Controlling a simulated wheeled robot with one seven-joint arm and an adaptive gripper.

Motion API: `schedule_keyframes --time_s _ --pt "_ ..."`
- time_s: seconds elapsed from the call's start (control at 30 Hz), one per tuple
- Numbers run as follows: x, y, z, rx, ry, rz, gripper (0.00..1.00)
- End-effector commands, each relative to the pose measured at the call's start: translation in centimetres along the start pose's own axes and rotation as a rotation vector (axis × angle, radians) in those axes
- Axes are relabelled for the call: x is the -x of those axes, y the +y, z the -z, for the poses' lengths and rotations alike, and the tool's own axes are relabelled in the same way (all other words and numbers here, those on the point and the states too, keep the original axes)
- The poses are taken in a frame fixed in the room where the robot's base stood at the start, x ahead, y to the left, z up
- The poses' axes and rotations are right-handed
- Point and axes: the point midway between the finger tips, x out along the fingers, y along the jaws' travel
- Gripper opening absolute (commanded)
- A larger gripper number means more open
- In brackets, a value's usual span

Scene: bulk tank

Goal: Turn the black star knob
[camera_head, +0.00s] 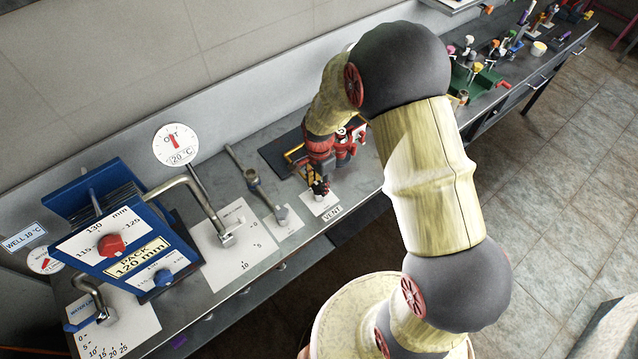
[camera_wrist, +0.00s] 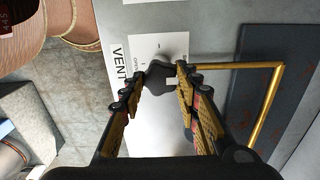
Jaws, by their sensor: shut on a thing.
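The black star knob (camera_wrist: 158,72) sits on a white plate labelled VENT with OPEN printed beside it. In the wrist view it lies between my gripper's (camera_wrist: 160,77) fingertips, which are closed on it. In the head view my gripper (camera_head: 319,186) points down at the white VENT plate (camera_head: 322,207) on the bench, and the knob is mostly hidden by the fingers there. The far side of the knob is hidden in both views.
A dark mat (camera_wrist: 262,95) with a yellow frame (camera_wrist: 272,98) lies right beside my gripper. To the left in the head view stand a grey lever (camera_head: 252,178), a bent metal pipe (camera_head: 205,200) and a blue PACK unit (camera_head: 125,235). A green bin (camera_head: 470,84) stands further right.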

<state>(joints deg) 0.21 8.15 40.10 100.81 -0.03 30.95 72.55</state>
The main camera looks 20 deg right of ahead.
Motion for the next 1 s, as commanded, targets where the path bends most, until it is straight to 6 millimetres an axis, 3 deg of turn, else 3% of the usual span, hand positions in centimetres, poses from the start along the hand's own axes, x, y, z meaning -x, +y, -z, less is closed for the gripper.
schedule_keyframes --time_s 0.33,0.37,0.4,0.67,1.0 --pt "0.09 -0.13 0.03 -0.004 0.000 0.003 0.07" --pt "0.09 -0.13 0.03 -0.004 0.000 0.003 0.33" --pt "0.09 -0.13 0.03 -0.004 0.000 0.003 0.35" --pt "0.04 -0.06 0.01 -0.003 0.000 0.001 0.50" --pt "0.18 -0.04 0.01 -0.002 0.000 0.001 0.50"
